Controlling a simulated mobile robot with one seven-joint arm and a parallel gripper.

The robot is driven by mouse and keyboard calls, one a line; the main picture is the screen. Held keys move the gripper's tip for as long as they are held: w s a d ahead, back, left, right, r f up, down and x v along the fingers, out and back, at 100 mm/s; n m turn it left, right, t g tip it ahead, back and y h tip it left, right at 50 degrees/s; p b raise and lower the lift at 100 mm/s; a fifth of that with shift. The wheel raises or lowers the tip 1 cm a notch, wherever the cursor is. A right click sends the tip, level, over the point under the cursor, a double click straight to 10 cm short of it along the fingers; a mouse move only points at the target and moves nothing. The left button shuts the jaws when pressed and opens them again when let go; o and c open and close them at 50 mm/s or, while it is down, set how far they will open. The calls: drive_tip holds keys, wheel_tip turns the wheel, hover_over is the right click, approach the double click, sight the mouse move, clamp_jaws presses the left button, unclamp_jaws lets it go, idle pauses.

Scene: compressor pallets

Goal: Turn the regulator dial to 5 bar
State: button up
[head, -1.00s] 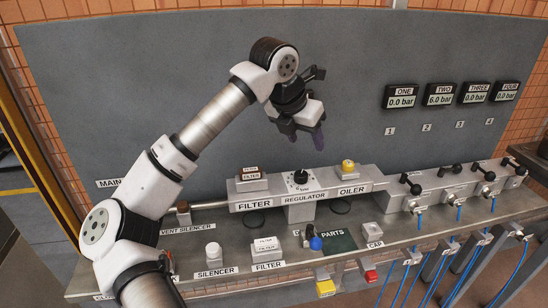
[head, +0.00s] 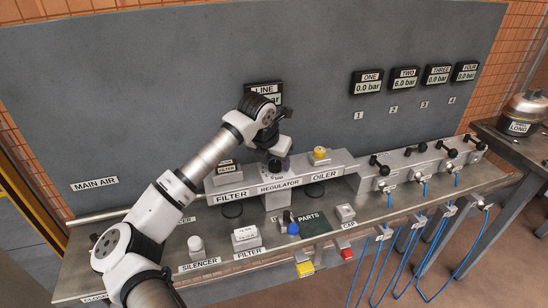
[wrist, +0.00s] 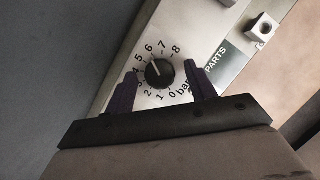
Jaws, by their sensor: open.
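The regulator dial (wrist: 159,73) is a round black knob with a white pointer line on a white scale marked 0 to 8 bar. The pointer is up and to the left, towards the 5 and 6; its exact mark is hard to tell. My gripper (wrist: 159,68) is open, its two dark purple fingers on either side of the dial, with gaps visible. In the head view my gripper (head: 277,165) is over the regulator block (head: 280,187) and hides most of the dial. The LINE gauge (head: 264,88) is partly covered by my arm, its reading hidden.
The filter (head: 228,177) and yellow-topped oiler (head: 320,157) flank the regulator closely. Black-handled valves (head: 380,167) with blue hoses stand to the right. Gauge TWO (head: 403,80) reads 6.0 bar. A PARTS mat (head: 310,222) and loose parts lie in front.

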drive_tip(key=shift+w+f, duration=0.1)
drive_tip(key=shift+f, duration=0.1)
drive_tip(key=c, duration=1)
drive_tip(key=shift+o, duration=0.2)
drive_tip(key=shift+b, duration=0.35)
drive_tip(key=n+b, duration=0.2)
drive_tip(key=b, duration=0.1)
drive_tip(key=shift+d+f+n+y+b, duration=0.1)
drive_tip(key=shift+f+n+y+b, duration=0.1)
drive_tip(key=shift+n+y+b, duration=0.15)
drive_tip(key=n+b, duration=0.1)
drive_tip(key=b, duration=0.1)
drive_tip(key=n+y+b, duration=0.1)
drive_tip(key=n+b, duration=0.1)
drive_tip(key=shift+r+t+y, duration=0.2)
drive_tip(key=shift+t+y, duration=0.05)
drive_tip(key=shift+t, duration=0.05)
drive_tip(key=shift+d, duration=0.1)
drive_tip(key=shift+r, duration=0.1)
